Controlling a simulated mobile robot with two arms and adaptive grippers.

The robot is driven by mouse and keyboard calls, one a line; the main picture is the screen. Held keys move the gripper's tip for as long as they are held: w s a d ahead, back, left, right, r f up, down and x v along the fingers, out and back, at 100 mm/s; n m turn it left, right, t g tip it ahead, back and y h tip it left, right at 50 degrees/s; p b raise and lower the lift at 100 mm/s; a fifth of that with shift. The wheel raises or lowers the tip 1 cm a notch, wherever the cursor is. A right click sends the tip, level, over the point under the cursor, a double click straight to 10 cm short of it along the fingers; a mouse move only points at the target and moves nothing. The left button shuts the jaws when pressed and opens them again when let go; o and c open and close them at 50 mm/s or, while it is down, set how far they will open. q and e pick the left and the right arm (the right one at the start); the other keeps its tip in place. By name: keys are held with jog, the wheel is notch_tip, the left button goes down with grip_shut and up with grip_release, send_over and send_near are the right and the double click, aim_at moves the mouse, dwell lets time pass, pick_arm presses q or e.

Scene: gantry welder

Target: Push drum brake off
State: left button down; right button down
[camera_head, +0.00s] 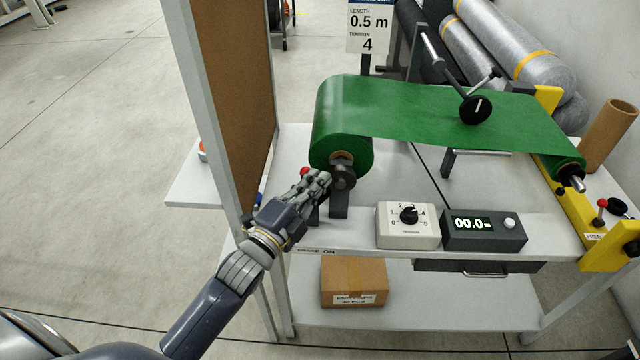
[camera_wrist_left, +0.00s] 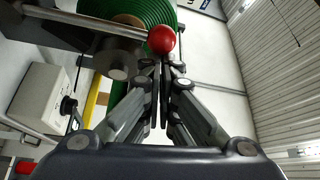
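The green drum roll (camera_head: 340,135) sits at the left end of the bench, with a dark hub and stand at its near end. The drum brake's red ball knob (camera_head: 305,171) shows just beyond my left gripper (camera_head: 318,181). In the left wrist view the red knob (camera_wrist_left: 162,40) is on a metal rod running to the upper left, beside the drum. My left gripper's fingers (camera_wrist_left: 162,75) are together there, tips just below the knob and touching or very close to it; I cannot tell which. Nothing shows between them. My right gripper is not in view.
A white dial box (camera_head: 407,226) and a black counter reading 00.0 (camera_head: 483,231) stand along the bench's front. A brown panel (camera_head: 235,90) rises left of the drum. A yellow bracket with another red-knobbed lever (camera_head: 602,205) is at the right. A cardboard box (camera_head: 354,282) is below.

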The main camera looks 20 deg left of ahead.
pick_arm(q)
jog(key=s+a+f+n+t+y+b, duration=0.1)
jog(key=s+a+n+t+y+b, duration=0.1)
jog(key=a+n+b, duration=0.3)
jog(key=shift+a+f+n+t+y, duration=0.25)
jog(key=shift+a+n+t, duration=0.55)
jog(key=shift+a+n, duration=0.75)
jog(key=shift+s, duration=0.1)
jog(key=shift+r, duration=0.1)
